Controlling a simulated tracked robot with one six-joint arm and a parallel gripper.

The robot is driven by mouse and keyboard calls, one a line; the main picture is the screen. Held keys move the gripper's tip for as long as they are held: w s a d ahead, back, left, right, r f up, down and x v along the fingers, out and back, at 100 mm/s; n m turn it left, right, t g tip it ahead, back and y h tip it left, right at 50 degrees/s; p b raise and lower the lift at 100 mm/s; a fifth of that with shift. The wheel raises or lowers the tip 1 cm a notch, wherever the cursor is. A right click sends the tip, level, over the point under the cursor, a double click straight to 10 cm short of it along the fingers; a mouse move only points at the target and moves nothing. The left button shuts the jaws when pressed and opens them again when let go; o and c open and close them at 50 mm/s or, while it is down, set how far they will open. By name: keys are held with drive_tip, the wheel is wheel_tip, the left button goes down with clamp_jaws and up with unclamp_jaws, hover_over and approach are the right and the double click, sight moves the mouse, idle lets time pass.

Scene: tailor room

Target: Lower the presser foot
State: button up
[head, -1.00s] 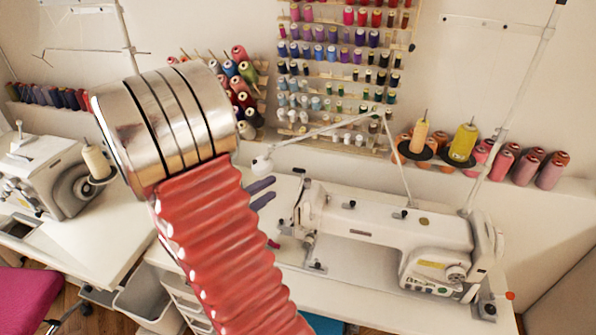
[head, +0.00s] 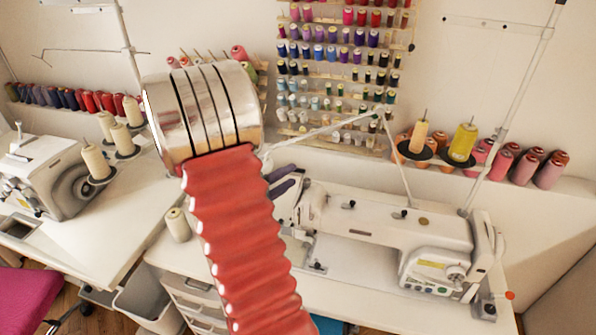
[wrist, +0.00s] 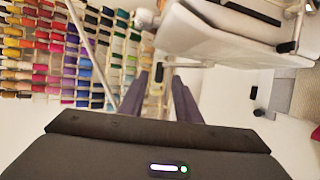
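The white sewing machine (head: 390,228) stands on the table, its needle end on the left near my gripper. My gripper (head: 291,177) is at the upper left of that end in the head view, its two purple fingers apart. In the wrist view my gripper (wrist: 161,76) is open, with nothing seen between the fingers. The white machine body (wrist: 215,40) fills the top right there, just beyond the fingertips. I cannot make out the presser foot or its lever clearly in either view. I cannot tell whether the fingers touch the machine.
A wall rack of thread spools (head: 340,70) is behind the machine. A thread stand with a yellow cone (head: 463,143) is behind it to the right. A cream cone (head: 178,225) stands at the table's left edge. Another machine (head: 40,175) is at far left.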

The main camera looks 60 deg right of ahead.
sight(298, 171)
drive_tip(key=shift+x, duration=2.65)
drive_tip(key=shift+c, duration=0.3)
clamp_jaws()
